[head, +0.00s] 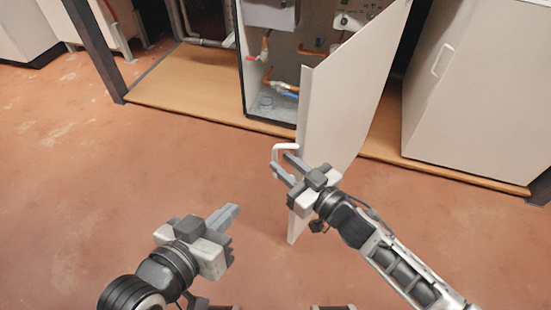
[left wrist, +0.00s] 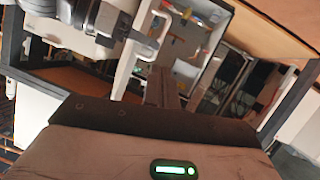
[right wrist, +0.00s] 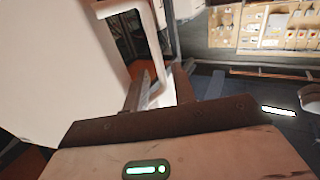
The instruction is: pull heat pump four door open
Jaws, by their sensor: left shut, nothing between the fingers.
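A white heat pump door (head: 345,95) stands swung open, showing the cabinet (head: 275,65) with copper pipes and red and blue valve handles. The door's white handle (head: 286,147) is near its free edge. My right gripper (head: 284,164) is at the handle with its fingers apart. In the right wrist view the handle (right wrist: 158,60) reaches down between the two spread fingers; I cannot tell if they touch it. My left gripper (head: 233,211) is shut and empty, above the floor left of the door. No number shows on the unit.
Another closed white cabinet (head: 480,80) with a handle stands to the right. A wooden base (head: 180,95) runs under the units, with a dark post (head: 95,50) at its left. The reddish floor (head: 100,190) in front is clear.

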